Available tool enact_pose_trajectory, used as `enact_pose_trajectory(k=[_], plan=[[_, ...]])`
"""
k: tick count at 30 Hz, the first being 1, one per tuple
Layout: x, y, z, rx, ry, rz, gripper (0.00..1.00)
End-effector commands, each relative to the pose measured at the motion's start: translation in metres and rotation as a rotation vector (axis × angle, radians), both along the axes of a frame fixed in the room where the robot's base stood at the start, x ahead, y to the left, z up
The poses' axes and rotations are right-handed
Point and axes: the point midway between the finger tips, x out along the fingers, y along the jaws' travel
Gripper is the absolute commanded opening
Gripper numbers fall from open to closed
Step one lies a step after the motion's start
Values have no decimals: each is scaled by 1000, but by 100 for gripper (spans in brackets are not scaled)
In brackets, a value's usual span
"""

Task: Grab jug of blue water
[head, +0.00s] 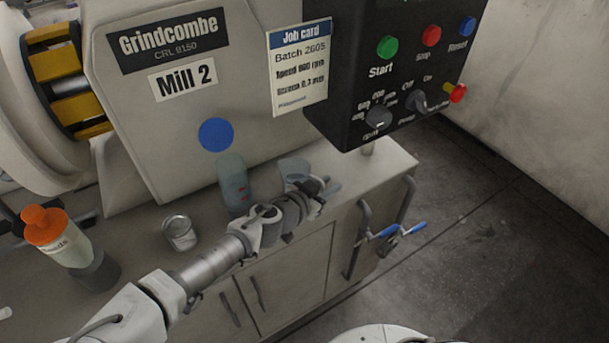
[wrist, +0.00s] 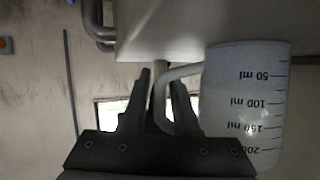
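The jug (head: 294,168) stands near the right end of the cabinet top in the head view, pale bluish grey and partly hidden by my gripper (head: 318,187). In the wrist view the jug (wrist: 243,105) is on the right, with inverted ml marks and a curved handle on its left side. My gripper (wrist: 158,80) is at the handle, its fingers apart. The handle runs between them, partly behind the right finger. I cannot tell whether they touch it. The liquid's colour is not clear.
A translucent bottle (head: 233,186) stands just left of the jug. A tin (head: 179,233) and an orange-capped bottle (head: 62,240) stand further left. The dark control box (head: 390,80) overhangs the jug's area. Pipes with blue-handled valves (head: 382,233) are at the cabinet's right end.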

Motion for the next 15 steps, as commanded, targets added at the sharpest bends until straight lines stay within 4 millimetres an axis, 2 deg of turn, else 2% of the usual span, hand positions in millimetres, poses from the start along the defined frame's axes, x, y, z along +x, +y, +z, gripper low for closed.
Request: enact_pose_trajectory(k=[12, 15], plan=[[-3, 0, -2, 0, 0, 2, 28], [-3, 0, -2, 0, 0, 2, 10]])
